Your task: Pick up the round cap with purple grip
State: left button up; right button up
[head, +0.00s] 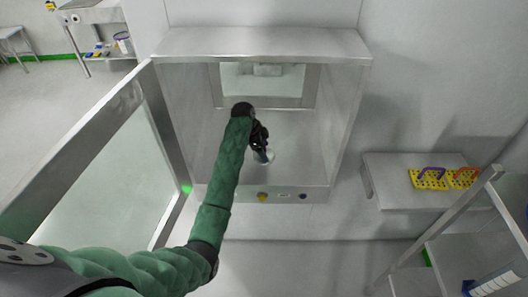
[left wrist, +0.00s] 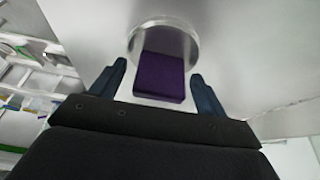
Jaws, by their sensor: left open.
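The round cap (left wrist: 178,34) is a pale metallic disc with a block-shaped purple grip (left wrist: 160,77). In the left wrist view the purple grip lies between the two fingers of my left gripper (left wrist: 160,85), with a gap on each side. In the head view the cap (head: 267,157) is a small pale disc on the floor of the open steel chamber, partly hidden by my left gripper (head: 262,154). My left gripper is open and reaches into the chamber at the cap. My right gripper is not in view.
The steel chamber (head: 262,42) has walls on both sides and a window at its back. Its door (head: 100,165) stands open at the left. A shelf (head: 390,190) with yellow racks (head: 428,180) is at the right. A metal rack (head: 455,245) stands at the lower right.

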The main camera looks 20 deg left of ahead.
pick_arm(q)
jog(key=c, duration=1.3)
jog(key=shift+o, duration=0.2)
